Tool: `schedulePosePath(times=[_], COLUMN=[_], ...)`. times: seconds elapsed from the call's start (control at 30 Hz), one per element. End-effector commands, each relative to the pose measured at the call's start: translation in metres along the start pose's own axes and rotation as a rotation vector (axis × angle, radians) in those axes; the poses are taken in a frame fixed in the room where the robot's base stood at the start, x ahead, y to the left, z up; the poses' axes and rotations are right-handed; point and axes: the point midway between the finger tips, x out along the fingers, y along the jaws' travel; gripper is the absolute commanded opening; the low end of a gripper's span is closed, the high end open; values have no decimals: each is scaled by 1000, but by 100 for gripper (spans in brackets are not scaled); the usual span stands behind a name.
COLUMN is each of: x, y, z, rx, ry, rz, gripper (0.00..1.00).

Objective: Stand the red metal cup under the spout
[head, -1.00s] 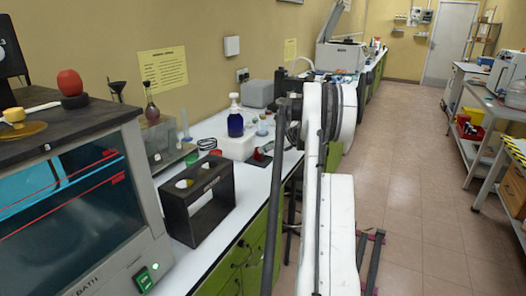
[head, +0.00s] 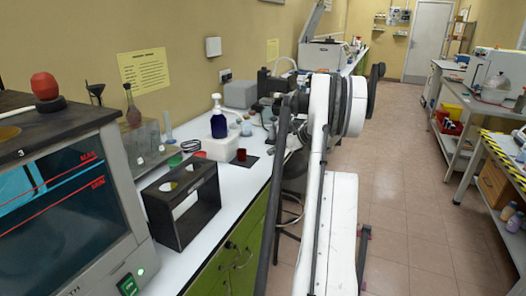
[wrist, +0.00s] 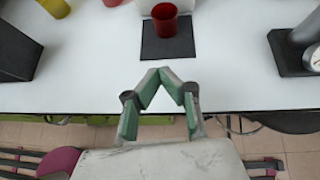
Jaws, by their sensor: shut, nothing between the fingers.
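The red metal cup (head: 241,155) stands upright on a black mat (head: 249,163) on the white bench. In the wrist view the cup (wrist: 166,20) is at the top, on the far part of the mat (wrist: 155,47). A blue bottle (head: 219,124) with a white pump spout (head: 217,101) stands on a white block (head: 222,148) behind and left of the cup. My gripper (wrist: 172,72) is shut and empty in the wrist view, its green-lined fingertips together near the bench's front edge, apart from the cup. In the head view I cannot make out my gripper clearly.
A black frame holder (head: 183,205) stands left of the mat, and a bath (head: 75,205) stands further left. In the wrist view a black-based instrument (wrist: 300,50) is at the right. The bench between the mat and its front edge is clear.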

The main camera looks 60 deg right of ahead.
Motion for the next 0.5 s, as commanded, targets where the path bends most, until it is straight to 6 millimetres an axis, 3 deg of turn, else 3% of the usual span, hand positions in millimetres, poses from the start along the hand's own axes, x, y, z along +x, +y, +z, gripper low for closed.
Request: schedulePosePath(times=[0.1, 0.27, 0.5], x=[-3, 10, 26], y=[-4, -32, -33], z=[-2, 8, 20], rx=[5, 40, 42], ry=[0, -3, -3], rz=[-7, -59, -61], gripper=[0, 0, 0])
